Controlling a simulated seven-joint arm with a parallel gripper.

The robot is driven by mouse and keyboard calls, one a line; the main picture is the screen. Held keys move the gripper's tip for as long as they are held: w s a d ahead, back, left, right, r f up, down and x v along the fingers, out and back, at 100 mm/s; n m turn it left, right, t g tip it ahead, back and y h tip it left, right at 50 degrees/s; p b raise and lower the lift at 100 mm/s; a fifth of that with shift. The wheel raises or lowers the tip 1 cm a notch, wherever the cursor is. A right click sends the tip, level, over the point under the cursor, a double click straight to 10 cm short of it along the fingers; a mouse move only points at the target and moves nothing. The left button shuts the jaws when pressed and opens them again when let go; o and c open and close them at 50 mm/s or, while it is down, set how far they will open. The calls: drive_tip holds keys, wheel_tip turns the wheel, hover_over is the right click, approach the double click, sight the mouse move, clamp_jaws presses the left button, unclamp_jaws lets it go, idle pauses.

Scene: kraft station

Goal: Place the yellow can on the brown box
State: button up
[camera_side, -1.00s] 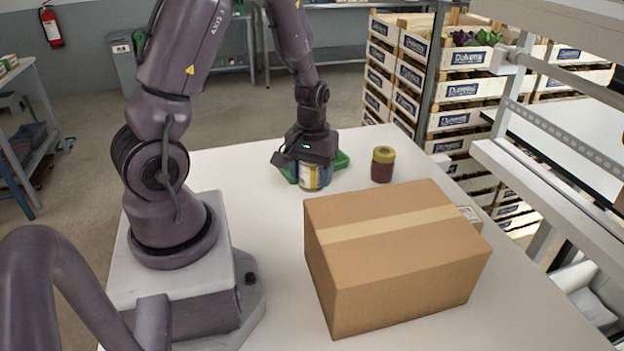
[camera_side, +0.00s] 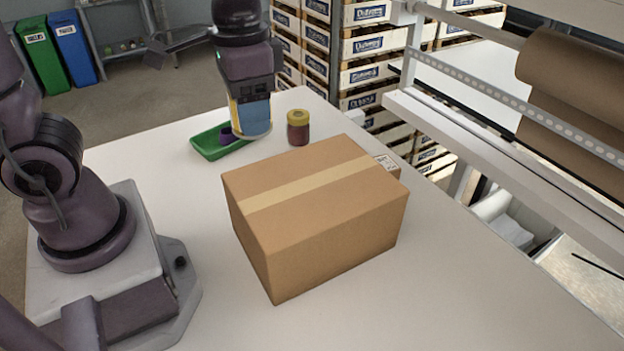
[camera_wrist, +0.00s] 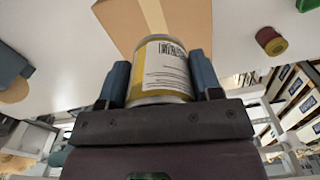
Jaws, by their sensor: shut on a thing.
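The yellow can (camera_side: 251,117), with a yellow and white label and a blue part showing, is held by my gripper (camera_side: 249,100) above the table, behind the brown box. In the wrist view the can (camera_wrist: 162,72) sits between the two blue fingers of my gripper (camera_wrist: 160,85), which are shut on it. The brown box (camera_side: 318,225) is closed with a tan tape strip and stands on the white table. It also shows beyond the can in the wrist view (camera_wrist: 190,22). Its top is bare.
A green tray (camera_side: 209,146) with a purple thing (camera_side: 228,136) in it lies at the left behind the box. Stacked crates (camera_side: 360,45) and a metal frame (camera_side: 480,135) stand beyond the table.

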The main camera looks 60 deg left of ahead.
drive_tip(key=s+m, duration=0.3)
drive_tip(key=s, duration=0.2)
hover_over(312, 182)
drive_tip(key=shift+m, duration=0.3)
drive_tip(key=f, duration=0.8)
drive_tip(key=shift+s+a+f, duration=0.1)
drive_tip(key=shift+s+f, duration=0.15)
drive_tip(key=shift+f, duration=0.1)
drive_tip(key=shift+w+f, duration=0.15)
drive_tip(key=shift+f, duration=0.75)
drive_tip(key=shift+w+f, duration=0.1)
drive_tip(key=shift+f, duration=0.8)
drive_tip(key=shift+f, duration=0.1)
drive_tip(key=o, duration=1)
drive_tip(key=shift+f, duration=0.1)
